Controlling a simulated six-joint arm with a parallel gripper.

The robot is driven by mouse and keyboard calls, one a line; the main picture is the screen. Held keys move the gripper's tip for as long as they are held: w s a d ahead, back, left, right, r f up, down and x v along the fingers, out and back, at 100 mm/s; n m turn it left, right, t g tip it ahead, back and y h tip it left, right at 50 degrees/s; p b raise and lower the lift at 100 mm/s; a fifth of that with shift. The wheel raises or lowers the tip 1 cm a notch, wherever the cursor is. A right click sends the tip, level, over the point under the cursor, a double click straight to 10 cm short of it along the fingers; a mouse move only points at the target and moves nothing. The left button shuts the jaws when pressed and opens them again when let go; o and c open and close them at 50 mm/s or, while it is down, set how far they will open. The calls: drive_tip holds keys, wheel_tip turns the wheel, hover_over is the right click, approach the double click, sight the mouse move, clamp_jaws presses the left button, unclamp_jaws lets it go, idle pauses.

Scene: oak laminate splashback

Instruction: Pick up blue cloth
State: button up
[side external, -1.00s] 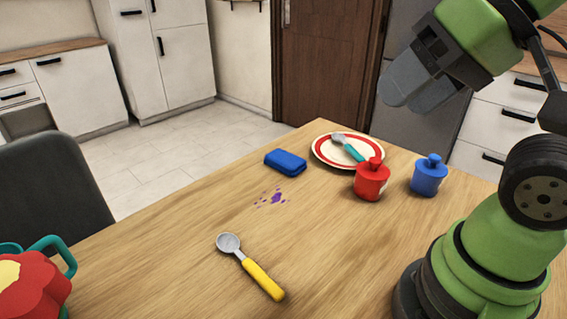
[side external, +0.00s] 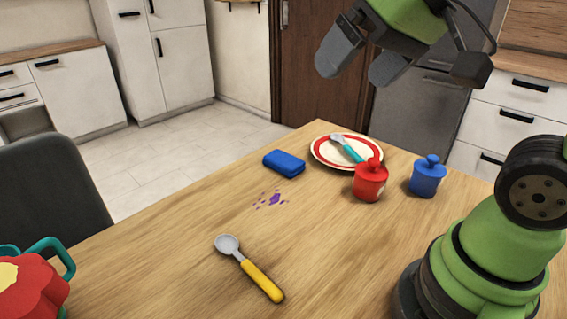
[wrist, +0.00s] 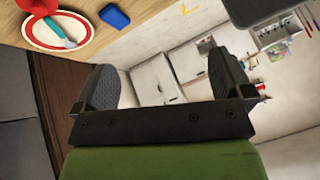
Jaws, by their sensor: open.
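The blue cloth (side external: 284,163) is a small folded block lying flat on the table near its far edge, left of the plate. It also shows in the wrist view (wrist: 114,16) near the top, away from the fingers. My gripper (side external: 358,62) is high above the table's far side, up and to the right of the cloth, open and empty. In the wrist view its two fingers (wrist: 172,85) are spread, with only the room's floor and cabinets behind them.
A red-rimmed plate (side external: 321,156) holds a teal-handled utensil (side external: 348,149). A red lidded pot (side external: 369,183) and blue lidded pot (side external: 427,178) stand near it. Purple spots (side external: 275,199) mark the table (side external: 180,240). A yellow-handled scoop (side external: 259,279) lies in front; a red flower-shaped item (side external: 30,290) sits left.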

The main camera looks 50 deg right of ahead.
drive_tip(key=w+d+f+n, duration=0.1)
drive_tip(key=w+d+f, duration=0.1)
drive_tip(key=w, duration=0.3)
drive_tip(key=w+d+f, duration=0.2)
drive_tip(key=w, duration=0.4)
drive_tip(key=n+g+h, duration=0.1)
drive_tip(key=n+g, duration=0.1)
approach(287, 160)
drive_tip(key=shift+n, duration=0.3)
drive_tip(key=x, duration=0.4)
drive_tip(key=shift+w+a+f, duration=0.15)
drive_tip(key=shift+w+a, duration=0.05)
drive_tip(key=shift+a, duration=0.15)
drive_tip(key=shift+d+x, duration=0.2)
drive_tip(key=shift+x, duration=1.15)
drive_tip(key=shift+d+x, duration=0.2)
drive_tip(key=shift+x, duration=1.2)
drive_tip(key=shift+s+f, duration=0.1)
drive_tip(key=shift+s, duration=0.05)
drive_tip(key=shift+c, duration=0.5)
drive_tip(key=c, duration=0.9)
